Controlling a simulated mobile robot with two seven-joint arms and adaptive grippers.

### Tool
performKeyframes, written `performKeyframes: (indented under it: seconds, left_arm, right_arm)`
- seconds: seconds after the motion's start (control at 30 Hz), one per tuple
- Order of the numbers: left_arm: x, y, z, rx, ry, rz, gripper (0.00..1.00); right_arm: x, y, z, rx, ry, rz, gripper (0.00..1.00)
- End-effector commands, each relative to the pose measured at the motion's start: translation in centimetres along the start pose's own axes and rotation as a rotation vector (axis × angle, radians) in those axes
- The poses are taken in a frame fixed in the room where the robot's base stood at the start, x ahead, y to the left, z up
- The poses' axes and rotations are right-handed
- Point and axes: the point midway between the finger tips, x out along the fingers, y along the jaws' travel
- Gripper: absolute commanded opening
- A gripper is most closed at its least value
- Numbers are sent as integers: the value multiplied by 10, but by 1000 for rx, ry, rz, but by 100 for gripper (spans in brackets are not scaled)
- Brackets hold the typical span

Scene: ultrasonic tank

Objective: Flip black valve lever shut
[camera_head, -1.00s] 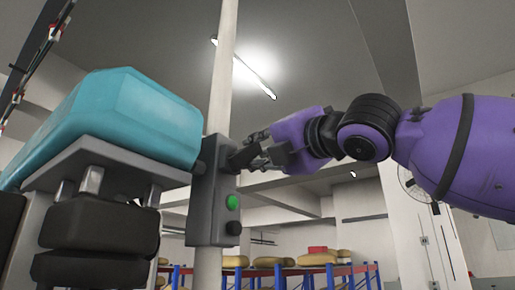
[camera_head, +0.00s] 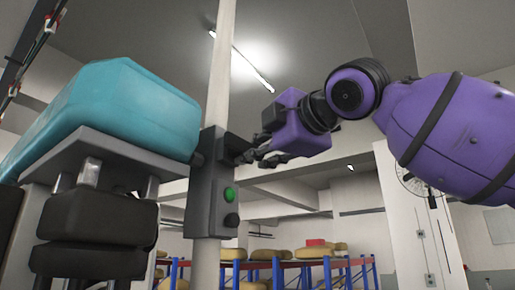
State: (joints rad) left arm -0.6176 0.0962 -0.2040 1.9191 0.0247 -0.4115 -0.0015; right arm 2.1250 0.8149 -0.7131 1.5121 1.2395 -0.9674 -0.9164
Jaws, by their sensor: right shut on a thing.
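The black valve lever (camera_head: 234,145) sticks out at the upper right of a dark grey control box (camera_head: 203,187). The box is fixed on a pale upright pole and carries a green button (camera_head: 229,195) and a black knob (camera_head: 231,220). My right gripper (camera_head: 251,157) comes in from the right, with its fingers shut on the lever close beside the box. The fingers hide part of the lever, so its exact angle is hard to tell. My left gripper is out of view.
A teal machine head (camera_head: 110,105) with dark blocks beneath stands close on the left of the box. Behind are blue and orange racks (camera_head: 282,272) with yellowish round goods. A white pillar with a fan (camera_head: 415,175) stands at right. The space below my right arm looks free.

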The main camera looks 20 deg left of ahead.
Motion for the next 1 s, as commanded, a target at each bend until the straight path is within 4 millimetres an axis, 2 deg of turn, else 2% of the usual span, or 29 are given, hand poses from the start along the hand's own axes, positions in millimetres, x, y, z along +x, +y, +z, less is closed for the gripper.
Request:
performKeyframes:
  seconds: [0.6, 0.63, 0.77, 1.0]
  left_arm:
    - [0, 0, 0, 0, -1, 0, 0]
    - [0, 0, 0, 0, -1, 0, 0]
    - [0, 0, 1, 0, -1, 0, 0]
    - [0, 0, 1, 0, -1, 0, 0]
  right_arm:
    - [1, -2, 0, 43, 0, -20, 0]
    - [1, -2, 0, 43, 0, -20, 24]
    - [1, -2, 0, 42, 0, -19, 41]
    - [0, -2, 0, 41, 0, -18, 41]
